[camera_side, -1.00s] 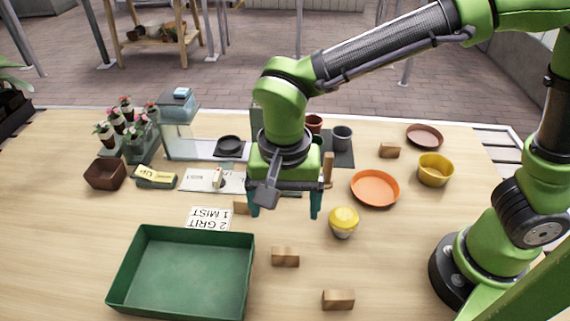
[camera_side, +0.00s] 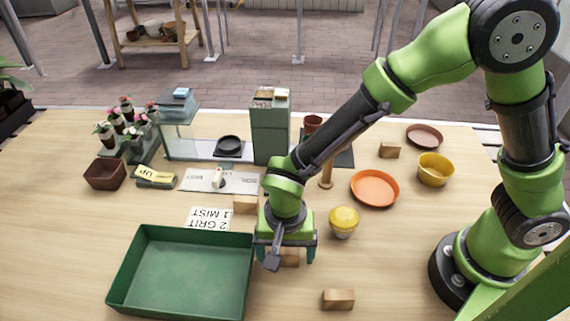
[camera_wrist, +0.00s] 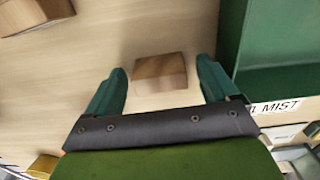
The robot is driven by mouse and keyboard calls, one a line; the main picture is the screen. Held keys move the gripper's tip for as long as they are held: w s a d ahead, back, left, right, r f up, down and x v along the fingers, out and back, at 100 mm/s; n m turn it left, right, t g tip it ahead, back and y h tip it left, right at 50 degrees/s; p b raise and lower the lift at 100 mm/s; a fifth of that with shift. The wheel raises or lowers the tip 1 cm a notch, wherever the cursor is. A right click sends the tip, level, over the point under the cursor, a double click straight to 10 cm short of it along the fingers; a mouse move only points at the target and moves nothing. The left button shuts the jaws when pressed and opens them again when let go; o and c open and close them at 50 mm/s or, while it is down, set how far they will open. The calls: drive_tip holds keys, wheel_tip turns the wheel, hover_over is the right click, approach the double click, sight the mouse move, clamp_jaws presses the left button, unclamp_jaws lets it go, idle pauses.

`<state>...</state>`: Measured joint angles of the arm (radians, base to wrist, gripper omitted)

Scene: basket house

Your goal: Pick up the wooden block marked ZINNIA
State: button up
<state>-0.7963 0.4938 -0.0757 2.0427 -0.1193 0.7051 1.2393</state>
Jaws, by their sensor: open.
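Plain-looking wooden blocks lie on the table; I can read no ZINNIA mark on any of them. One block (camera_side: 291,262) is beside the green tray, partly hidden by my gripper (camera_side: 287,258). In the wrist view this block (camera_wrist: 160,73) lies just ahead, between the lines of the two teal fingers, with a gap on each side. My gripper (camera_wrist: 161,72) is open and empty. Another block (camera_side: 338,299) is near the front, also at the wrist view's upper left (camera_wrist: 35,14). More blocks are behind my gripper (camera_side: 245,204) and at the back right (camera_side: 390,150).
The green tray (camera_side: 125,262) is close on the left. An orange dish (camera_side: 375,188), yellow pot (camera_side: 435,170) and a tall green box (camera_side: 270,130) are farther back.

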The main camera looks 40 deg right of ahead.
drive_tip(key=shift+f, duration=0.1)
drive_tip(key=shift+c, duration=0.3)
drive_tip(key=c, duration=1)
